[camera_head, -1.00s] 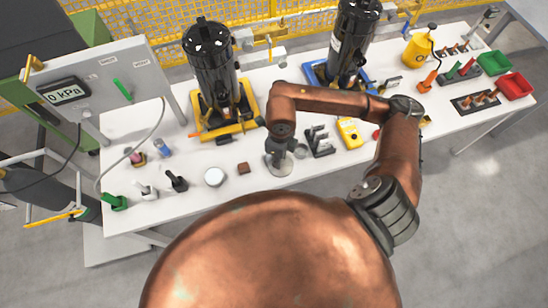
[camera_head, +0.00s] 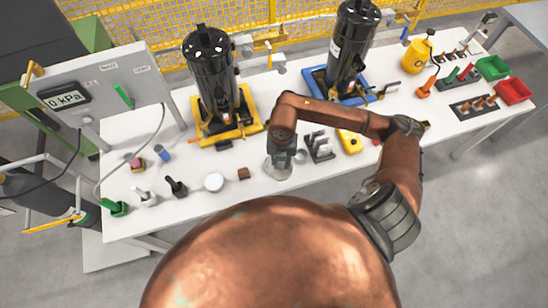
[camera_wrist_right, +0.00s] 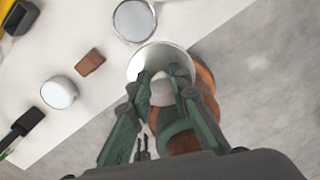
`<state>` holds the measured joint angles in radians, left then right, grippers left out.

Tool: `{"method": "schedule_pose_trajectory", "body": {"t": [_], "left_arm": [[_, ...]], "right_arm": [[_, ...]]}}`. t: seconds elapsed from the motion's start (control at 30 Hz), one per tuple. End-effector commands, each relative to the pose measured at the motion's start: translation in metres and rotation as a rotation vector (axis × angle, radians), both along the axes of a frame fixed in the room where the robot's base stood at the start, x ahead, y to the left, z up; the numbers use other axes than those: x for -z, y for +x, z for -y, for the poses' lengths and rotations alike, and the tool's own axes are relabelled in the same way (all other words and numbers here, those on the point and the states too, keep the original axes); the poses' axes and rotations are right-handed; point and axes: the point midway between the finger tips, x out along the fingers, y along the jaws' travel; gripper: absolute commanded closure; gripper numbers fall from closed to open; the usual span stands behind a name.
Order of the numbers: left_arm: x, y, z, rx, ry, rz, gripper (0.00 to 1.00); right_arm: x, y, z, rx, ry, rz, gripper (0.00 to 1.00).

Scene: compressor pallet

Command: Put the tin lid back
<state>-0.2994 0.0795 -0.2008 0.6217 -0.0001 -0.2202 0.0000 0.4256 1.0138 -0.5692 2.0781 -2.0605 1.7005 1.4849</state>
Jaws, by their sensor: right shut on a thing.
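A pale round lid (camera_wrist_right: 148,58) with a knob on top is in my right gripper (camera_wrist_right: 161,82). The fingers are shut on the knob, and the disc shows beyond the fingertips in the wrist view. In the head view the lid (camera_head: 278,170) shows under my right gripper (camera_head: 283,158), near the table's front edge. I cannot tell its height over the table. A round grey tin (camera_wrist_right: 134,20) with a bright rim stands just beyond the lid; in the head view the tin (camera_head: 301,157) is right beside the gripper, partly hidden. My left gripper is out of view.
A brown block (camera_head: 243,173) and a white round container (camera_head: 214,182) stand to the left on the white table (camera_head: 200,205). A dark bracket (camera_head: 319,147) and a yellow device (camera_head: 350,141) are to the right. Two black compressors (camera_head: 211,75) stand behind.

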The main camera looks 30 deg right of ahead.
Motion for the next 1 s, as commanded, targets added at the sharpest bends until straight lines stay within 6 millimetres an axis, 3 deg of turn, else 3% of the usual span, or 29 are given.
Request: {"method": "schedule_pose_trajectory", "body": {"t": [0.1, 0.4, 0.67, 0.87, 1.0], "left_arm": [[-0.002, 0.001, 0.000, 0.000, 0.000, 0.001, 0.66], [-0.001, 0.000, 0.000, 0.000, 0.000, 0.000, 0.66], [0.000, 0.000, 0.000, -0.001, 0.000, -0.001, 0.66], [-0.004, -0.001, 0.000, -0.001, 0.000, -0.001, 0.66], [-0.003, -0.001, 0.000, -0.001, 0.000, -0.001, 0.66]], "right_arm": [[0.012, 0.029, 0.006, 0.003, 0.000, 0.000, 1.00], [0.060, 0.066, 0.014, 0.000, 0.001, -0.001, 1.00], [0.074, 0.077, 0.017, -0.001, 0.001, -0.001, 1.00], [0.101, 0.076, 0.016, -0.002, 0.000, -0.002, 1.00], [0.103, 0.077, 0.017, -0.003, -0.001, 0.001, 1.00]]}}
